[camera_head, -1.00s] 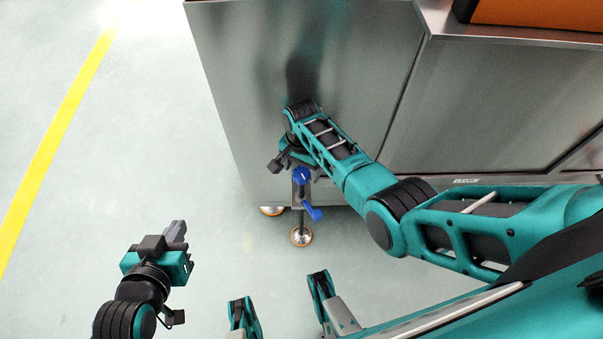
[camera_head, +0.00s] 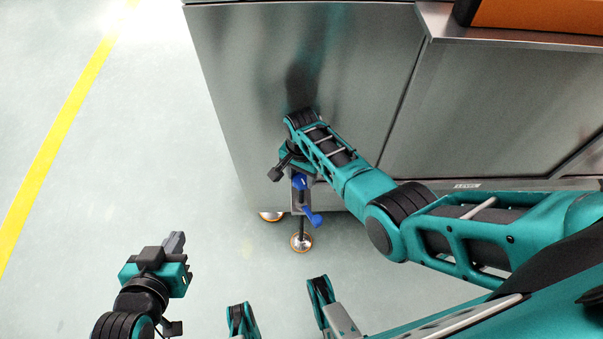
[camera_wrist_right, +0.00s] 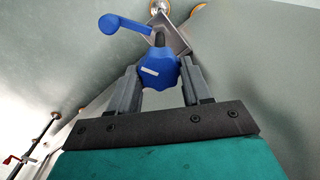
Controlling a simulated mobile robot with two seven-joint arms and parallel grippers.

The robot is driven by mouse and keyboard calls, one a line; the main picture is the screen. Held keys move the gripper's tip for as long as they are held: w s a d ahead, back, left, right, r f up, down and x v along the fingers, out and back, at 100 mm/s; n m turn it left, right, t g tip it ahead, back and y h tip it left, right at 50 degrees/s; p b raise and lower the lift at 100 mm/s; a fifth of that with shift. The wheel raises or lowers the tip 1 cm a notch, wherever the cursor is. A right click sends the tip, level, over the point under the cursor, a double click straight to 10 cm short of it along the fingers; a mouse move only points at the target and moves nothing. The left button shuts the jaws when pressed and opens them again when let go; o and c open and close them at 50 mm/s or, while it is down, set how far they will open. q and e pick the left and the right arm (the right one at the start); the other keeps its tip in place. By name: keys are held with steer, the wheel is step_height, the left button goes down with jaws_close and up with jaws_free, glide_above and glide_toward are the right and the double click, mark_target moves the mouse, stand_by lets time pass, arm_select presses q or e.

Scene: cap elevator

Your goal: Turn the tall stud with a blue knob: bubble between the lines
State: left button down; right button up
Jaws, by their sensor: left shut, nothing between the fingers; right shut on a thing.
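The blue knob (camera_head: 300,182) sits on a stud at the cabinet's lower corner, with a round metal foot (camera_head: 301,243) on the floor below. In the right wrist view the lobed blue knob (camera_wrist_right: 159,73) with a small white mark is between the two dark fingers of my right gripper (camera_wrist_right: 157,84), which is shut on it. A blue lever (camera_head: 313,217) sticks out beside the stud; it also shows in the wrist view (camera_wrist_right: 125,25). My left gripper (camera_head: 175,243) is shut and empty over the floor. No bubble can be made out.
The metal cabinet (camera_head: 310,60) fills the upper middle and right, with a small label (camera_head: 467,185) on its lower edge. A caster (camera_head: 270,216) stands close to the stud. Floor at the left is clear.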

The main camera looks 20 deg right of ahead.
steer(key=shift+n, duration=0.4)
steer(key=shift+c, duration=0.3)
steer(key=shift+n+p, duration=0.75)
steer(key=shift+n, duration=0.25)
steer(key=n, duration=0.2)
steer(key=shift+n+p, duration=0.4)
steer(key=n, duration=0.3)
steer(key=shift+n+p, duration=0.3)
steer(key=shift+p, duration=0.05)
steer(key=shift+n, duration=1.6)
steer(key=o, duration=1.1)
steer(key=shift+c, duration=0.2)
